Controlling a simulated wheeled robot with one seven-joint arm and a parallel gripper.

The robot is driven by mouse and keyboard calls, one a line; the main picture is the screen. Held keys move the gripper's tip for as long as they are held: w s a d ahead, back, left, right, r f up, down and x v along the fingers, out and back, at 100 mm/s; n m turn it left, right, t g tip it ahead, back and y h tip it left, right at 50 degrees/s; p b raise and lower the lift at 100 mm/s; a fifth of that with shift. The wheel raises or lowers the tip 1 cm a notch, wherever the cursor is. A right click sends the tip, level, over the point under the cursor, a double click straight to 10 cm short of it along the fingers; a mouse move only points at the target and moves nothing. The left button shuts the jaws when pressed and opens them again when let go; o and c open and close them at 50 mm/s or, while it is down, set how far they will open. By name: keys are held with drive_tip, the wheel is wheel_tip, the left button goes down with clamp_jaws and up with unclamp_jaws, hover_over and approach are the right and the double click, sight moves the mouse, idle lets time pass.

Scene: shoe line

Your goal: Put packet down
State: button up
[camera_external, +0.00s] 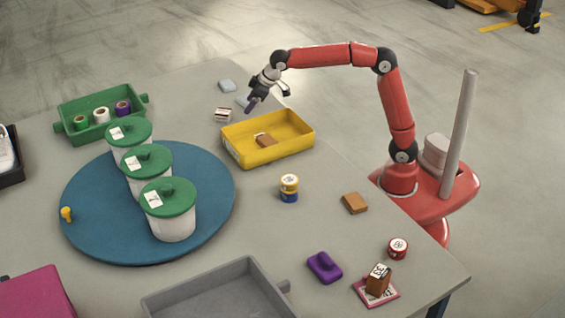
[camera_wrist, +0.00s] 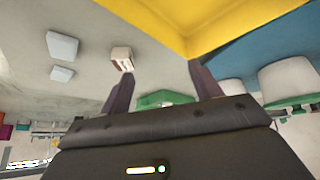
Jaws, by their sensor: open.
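Two small pale blue-grey pads that look like packets lie on the table's far side. One packet (camera_external: 227,86) is near the far edge; the other packet (camera_external: 243,101) is partly behind my gripper. In the wrist view they show as a packet (camera_wrist: 62,46) and a second packet (camera_wrist: 61,73), apart from each other and both left of the fingers. My gripper (camera_external: 252,104) hangs tilted beyond the yellow tray. Its fingers are apart in the wrist view (camera_wrist: 158,82), with nothing between them. I cannot tell which packet the task names.
The yellow tray (camera_external: 291,147) holds a brown block (camera_external: 264,140). A small labelled box (camera_external: 222,115) stands beside it. A blue round mat (camera_external: 90,225) bears green-lidded tubs (camera_external: 175,222). A green tray (camera_external: 69,111) holds rolls. A grey tray (camera_external: 268,282) is at the front.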

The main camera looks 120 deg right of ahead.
drive_tip(key=s+a+n, duration=0.1)
drive_tip(key=s+a, duration=0.2)
drive_tip(key=a, duration=0.4)
drive_tip(key=s+a+n+y, duration=0.1)
drive_tip(key=s+a, duration=0.1)
drive_tip(key=a, duration=0.5)
drive_tip(key=s+a+n, duration=0.1)
drive_tip(key=s+a, duration=0.2)
drive_tip(key=a, duration=0.4)
drive_tip(key=s+a+f+n+y, duration=0.1)
drive_tip(key=s+a+f+n, duration=0.1)
drive_tip(key=s+a+f, duration=0.2)
drive_tip(key=s+a+f+n+y, duration=0.2)
drive_tip(key=s+a+f, duration=0.2)
drive_tip(key=s+a, duration=0.4)
drive_tip(key=s, duration=0.4)
drive_tip(key=shift+s+a+f+t, duration=0.15)
drive_tip(key=shift+s+f+t, duration=0.05)
drive_tip(key=shift+s+t, duration=0.2)
